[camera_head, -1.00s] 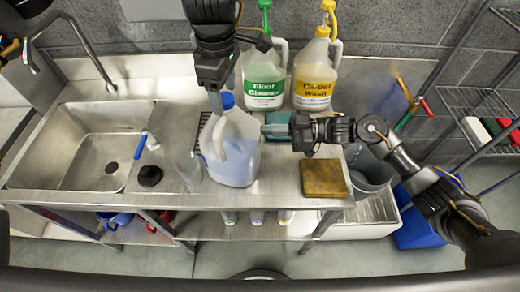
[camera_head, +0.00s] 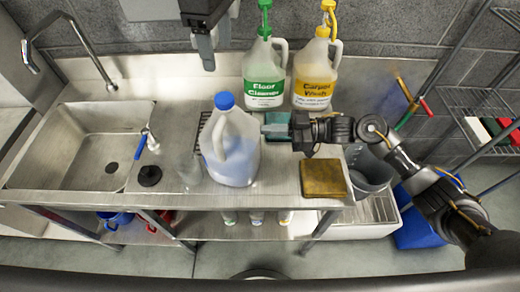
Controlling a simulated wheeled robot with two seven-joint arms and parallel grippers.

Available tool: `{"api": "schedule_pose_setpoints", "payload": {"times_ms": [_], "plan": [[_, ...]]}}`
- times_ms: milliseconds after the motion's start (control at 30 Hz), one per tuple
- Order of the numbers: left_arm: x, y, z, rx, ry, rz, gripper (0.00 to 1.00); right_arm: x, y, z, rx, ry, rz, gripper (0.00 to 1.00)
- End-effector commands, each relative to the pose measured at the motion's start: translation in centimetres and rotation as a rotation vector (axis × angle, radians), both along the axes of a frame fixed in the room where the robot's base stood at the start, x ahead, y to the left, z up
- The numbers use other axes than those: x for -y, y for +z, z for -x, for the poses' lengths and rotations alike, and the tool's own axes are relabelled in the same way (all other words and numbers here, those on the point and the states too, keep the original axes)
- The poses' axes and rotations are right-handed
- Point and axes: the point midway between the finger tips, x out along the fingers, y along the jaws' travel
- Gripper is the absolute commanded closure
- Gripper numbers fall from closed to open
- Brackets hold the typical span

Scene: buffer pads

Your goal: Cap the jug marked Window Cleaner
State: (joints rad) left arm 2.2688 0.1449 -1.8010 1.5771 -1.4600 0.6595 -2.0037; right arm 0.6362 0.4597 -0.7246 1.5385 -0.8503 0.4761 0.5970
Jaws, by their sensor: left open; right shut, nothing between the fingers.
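A translucent jug (camera_head: 232,155) of pale blue liquid stands upright on the steel counter, its handle facing the camera. No Window Cleaner label shows on the side I see. A blue cap (camera_head: 224,101) sits on the jug's mouth; how tightly cannot be told. My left gripper (camera_head: 207,62) is open and empty, above and behind the capped jug, clear of the cap. My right gripper (camera_head: 268,129) is shut and empty at the jug's right side; whether it touches the jug cannot be told.
Floor Cleaner (camera_head: 264,78) and Carpet Wash (camera_head: 315,78) jugs with pump tops stand at the back. A yellow-brown sponge (camera_head: 323,179) lies at front right. A clear glass (camera_head: 188,169) and a black stopper (camera_head: 149,176) are left of the jug, near the sink (camera_head: 90,145).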

Motion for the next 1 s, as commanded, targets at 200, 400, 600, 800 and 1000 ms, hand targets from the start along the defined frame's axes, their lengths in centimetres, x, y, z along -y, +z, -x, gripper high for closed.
{"api": "schedule_pose_setpoints", "payload": {"times_ms": [200, 400, 600, 800, 1000], "plan": [[0.0, 0.0, 0.0, 0.0, 0.0, 0.0, 0.36, 0.0, 0.0, 0.0, 0.0, 0.0, 0.0, 0.8], [0.0, 0.0, 0.0, 0.0, 0.0, 0.0, 0.36, 0.0, 0.0, 0.0, 0.0, 0.0, 0.0, 0.77], [0.0, -0.5, 0.0, 0.0, 0.0, 0.0, 0.36, 0.7, -0.2, 0.0, 0.0, -0.001, 0.001, 0.77], [0.0, -2.0, 0.0, 0.0, 0.0, 0.0, 0.36, 4.1, -0.5, 0.0, 0.001, -0.003, 0.003, 0.77], [0.0, -3.4, 0.0, 0.0, 0.0, 0.0, 0.36, 7.8, -0.4, 0.0, 0.001, -0.002, 0.002, 0.77]]}}
